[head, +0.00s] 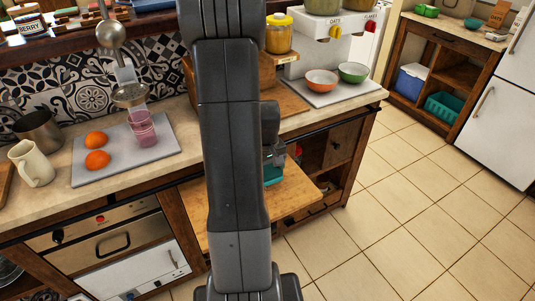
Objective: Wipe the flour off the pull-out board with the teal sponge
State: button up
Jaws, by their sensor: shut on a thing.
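The wooden pull-out board (297,203) juts out from under the counter in the middle of the head view. My own arm crosses in front and hides much of its middle. My gripper (275,165) is partly hidden behind the arm, just above the board. It is shut on the teal sponge (273,175), of which only a small piece shows. I cannot tell whether the sponge touches the board. No flour can be made out clearly on the visible parts of the board.
On the counter, a grey board (160,156) holds two oranges (96,150) and pink cups (143,128). A cream jug (32,164) stands left. Orange (321,81) and green (353,72) bowls sit under the white dispenser (325,48). The tiled floor (420,200) at right is clear.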

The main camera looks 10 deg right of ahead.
jog(key=shift+w+d+r+p, duration=0.1)
jog(key=shift+r+p, duration=0.45)
jog(key=shift+r, duration=0.4)
jog(key=shift+r+p, duration=1.1)
jog(key=shift+r, duration=0.45)
